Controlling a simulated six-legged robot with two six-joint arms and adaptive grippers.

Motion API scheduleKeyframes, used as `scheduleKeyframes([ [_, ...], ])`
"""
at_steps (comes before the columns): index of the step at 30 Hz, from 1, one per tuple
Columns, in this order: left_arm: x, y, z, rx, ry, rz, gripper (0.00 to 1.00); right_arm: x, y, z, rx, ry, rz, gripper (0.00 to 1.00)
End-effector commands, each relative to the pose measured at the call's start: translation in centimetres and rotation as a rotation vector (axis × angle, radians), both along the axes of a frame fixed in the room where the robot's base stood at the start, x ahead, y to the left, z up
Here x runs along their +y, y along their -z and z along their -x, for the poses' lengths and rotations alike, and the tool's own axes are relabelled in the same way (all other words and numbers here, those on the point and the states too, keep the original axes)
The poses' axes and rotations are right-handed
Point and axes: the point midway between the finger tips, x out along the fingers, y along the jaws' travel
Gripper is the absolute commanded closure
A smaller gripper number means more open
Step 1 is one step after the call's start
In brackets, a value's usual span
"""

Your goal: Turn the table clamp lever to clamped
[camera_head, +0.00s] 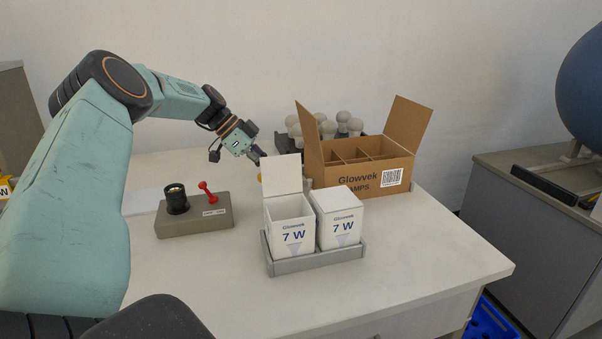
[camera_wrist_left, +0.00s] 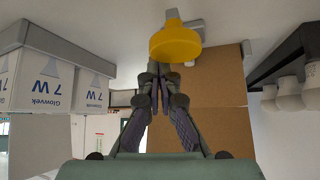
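A yellow rounded part (camera_wrist_left: 175,42) with a narrow stem, seemingly the clamp lever's handle, shows in the left wrist view beside a grey block (camera_wrist_left: 184,16). In the head view only a sliver of yellow (camera_head: 260,177) shows behind the open white box; the clamp is otherwise hidden. My left gripper (camera_head: 258,157) is above and close to that sliver. In the left wrist view its fingers (camera_wrist_left: 161,78) come together just short of the yellow part, with nothing seen between them. Contact cannot be told. My right gripper is not in view.
A grey tray (camera_head: 318,262) holds two white lamp boxes (camera_head: 340,220), one with its lid up. An open cardboard carton (camera_head: 370,178) and a dark rack of bulbs (camera_head: 281,142) stand behind. A grey test block (camera_head: 222,216) with a socket and red lever (camera_head: 208,192) stands left. The front table is clear.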

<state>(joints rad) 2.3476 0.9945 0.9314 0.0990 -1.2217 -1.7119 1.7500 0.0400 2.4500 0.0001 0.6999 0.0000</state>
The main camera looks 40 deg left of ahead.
Motion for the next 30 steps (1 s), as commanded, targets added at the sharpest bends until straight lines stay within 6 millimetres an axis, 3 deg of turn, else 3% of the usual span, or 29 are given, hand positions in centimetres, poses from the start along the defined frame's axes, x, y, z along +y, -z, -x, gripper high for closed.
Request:
scheduleKeyframes([
  [5, 1.3, -1.5, 0.9, -0.004, -0.007, -0.005, 1.0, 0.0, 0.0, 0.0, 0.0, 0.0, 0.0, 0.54],
  [18, 5.2, -7.8, 4.4, 0.0, -0.003, -0.004, 1.0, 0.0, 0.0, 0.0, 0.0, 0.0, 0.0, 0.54],
  [30, 5.8, -9.1, 5.1, 0.001, 0.001, -0.002, 1.0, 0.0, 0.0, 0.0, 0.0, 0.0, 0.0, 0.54],
])
